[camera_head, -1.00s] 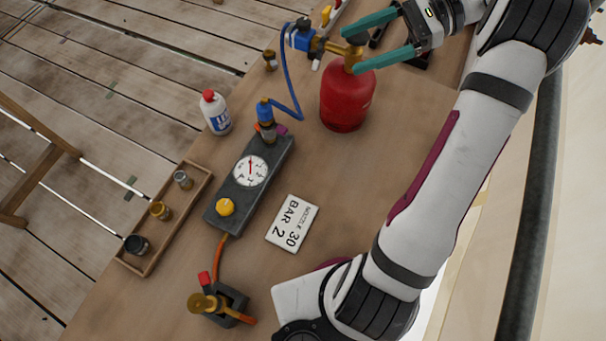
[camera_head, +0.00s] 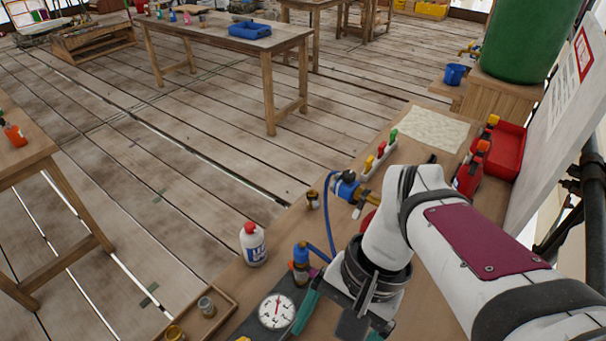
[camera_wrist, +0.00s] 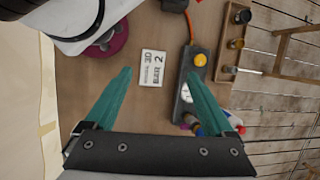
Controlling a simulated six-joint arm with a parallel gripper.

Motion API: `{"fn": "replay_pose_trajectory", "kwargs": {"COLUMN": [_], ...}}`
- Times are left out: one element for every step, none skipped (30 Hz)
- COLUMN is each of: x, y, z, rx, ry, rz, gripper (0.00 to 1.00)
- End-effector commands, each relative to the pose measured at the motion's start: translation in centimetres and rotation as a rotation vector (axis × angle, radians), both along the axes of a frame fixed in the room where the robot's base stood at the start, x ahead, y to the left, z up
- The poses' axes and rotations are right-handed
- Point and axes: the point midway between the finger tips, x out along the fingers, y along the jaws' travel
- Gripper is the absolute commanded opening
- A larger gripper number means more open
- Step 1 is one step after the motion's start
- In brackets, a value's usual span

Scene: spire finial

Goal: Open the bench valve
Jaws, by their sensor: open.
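A dark gauge box carries a round white dial (camera_head: 277,311), left of my gripper in the head view. In the wrist view the box (camera_wrist: 181,108) lies behind and beside the right finger, with a yellow knob (camera_wrist: 200,60) near its upper end. A blue-topped brass fitting (camera_head: 301,254) stands at the box's far end, joined to a blue hose (camera_head: 330,215). The frames do not label which part is the bench valve. My gripper (camera_wrist: 160,73) is open and empty, its teal fingers above the bench on either side of a white card (camera_wrist: 152,68). The fingertips are cut off in the head view.
A red cylinder (camera_head: 367,221) is mostly hidden behind my arm; its blue regulator (camera_head: 345,186) shows. A white bottle (camera_head: 253,246) stands left of the hose. A wooden tray (camera_wrist: 222,66) with small jars lies beyond the box.

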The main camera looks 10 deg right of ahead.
Motion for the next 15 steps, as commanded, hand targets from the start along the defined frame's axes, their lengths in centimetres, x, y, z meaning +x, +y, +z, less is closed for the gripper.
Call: {"fn": "replay_pose_trajectory", "kwargs": {"x": [-0.7,-1.0,-1.4,-1.6,-1.7,-1.9,-2.0,-2.0,-2.0,-2.0,-2.0,-2.0,-2.0,-2.0,-1.9], "y": [0.1,0.2,0.2,0.2,0.2,0.2,0.2,0.2,0.2,0.2,0.2,0.2,0.2,0.2,0.2], "z": [-0.3,-0.5,-0.8,-0.9,-1.0,-1.1,-1.2,-1.2,-1.2,-1.2,-1.2,-1.2,-1.2,-1.2,-1.2], "rx": [-0.021,-0.033,-0.044,-0.052,-0.057,-0.062,-0.064,-0.066,-0.067,-0.067,-0.067,-0.066,-0.066,-0.066,-0.062], "ry": [-0.023,-0.036,-0.048,-0.058,-0.065,-0.070,-0.072,-0.076,-0.076,-0.076,-0.076,-0.076,-0.075,-0.075,-0.071], "rz": [0.031,0.046,0.063,0.073,0.080,0.089,0.091,0.094,0.095,0.095,0.094,0.094,0.093,0.093,0.087], "gripper": [0.88,0.88,0.88,0.88,0.88,0.88,0.88,0.88,0.88,0.88,0.88,0.88,0.88,0.87,0.87]}}
